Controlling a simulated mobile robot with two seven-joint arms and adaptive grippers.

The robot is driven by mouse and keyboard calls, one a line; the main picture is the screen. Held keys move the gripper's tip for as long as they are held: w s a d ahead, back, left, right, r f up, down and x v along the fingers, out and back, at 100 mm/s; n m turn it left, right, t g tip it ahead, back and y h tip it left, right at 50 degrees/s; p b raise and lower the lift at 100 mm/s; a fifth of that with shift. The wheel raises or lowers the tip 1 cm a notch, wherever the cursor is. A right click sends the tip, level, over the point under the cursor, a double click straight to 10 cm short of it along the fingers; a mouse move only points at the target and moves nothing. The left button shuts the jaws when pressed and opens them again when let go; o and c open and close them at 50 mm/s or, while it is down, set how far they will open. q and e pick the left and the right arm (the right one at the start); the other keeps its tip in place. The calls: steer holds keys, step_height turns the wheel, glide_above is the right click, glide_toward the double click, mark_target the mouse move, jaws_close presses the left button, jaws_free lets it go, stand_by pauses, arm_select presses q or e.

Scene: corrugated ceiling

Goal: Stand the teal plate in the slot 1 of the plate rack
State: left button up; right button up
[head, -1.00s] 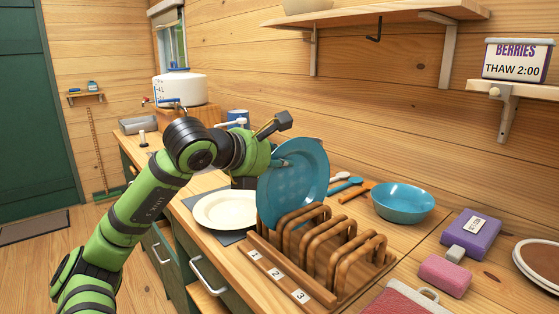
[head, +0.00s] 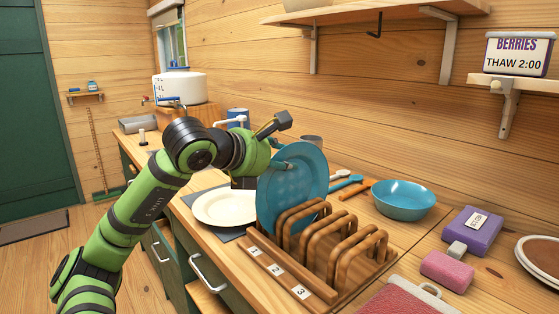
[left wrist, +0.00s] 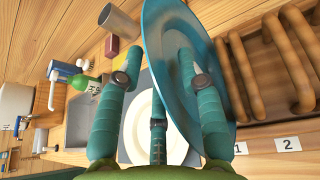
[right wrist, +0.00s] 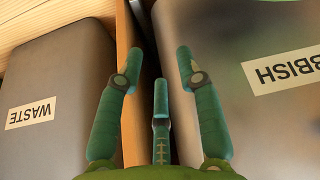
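The teal plate (head: 300,190) stands near upright at the label 1 end of the wooden plate rack (head: 345,285). Its lower edge is down by the first bars; the exact seating is partly hidden. My left gripper (head: 280,163) is at the plate's upper left side. In the left wrist view, its fingers (left wrist: 160,60) are spread apart, one overlapping the plate (left wrist: 220,85), with a visible gap between them. The rack bars (left wrist: 280,60) show beside the plate there. My right gripper (right wrist: 160,60) is open and empty, in front of bins.
A cream plate (head: 225,207) lies flat left of the rack. A teal bowl (head: 403,198), a purple box (head: 470,232) and a pink sponge (head: 446,270) are on the right. A grey cup (head: 311,141) is behind the teal plate. Utensils lie beyond the rack.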

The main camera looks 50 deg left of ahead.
arm_select(q)
steer(key=shift+f, duration=0.1)
steer(key=shift+s, duration=0.1)
steer(key=v, duration=1.2)
stand_by(0.6)
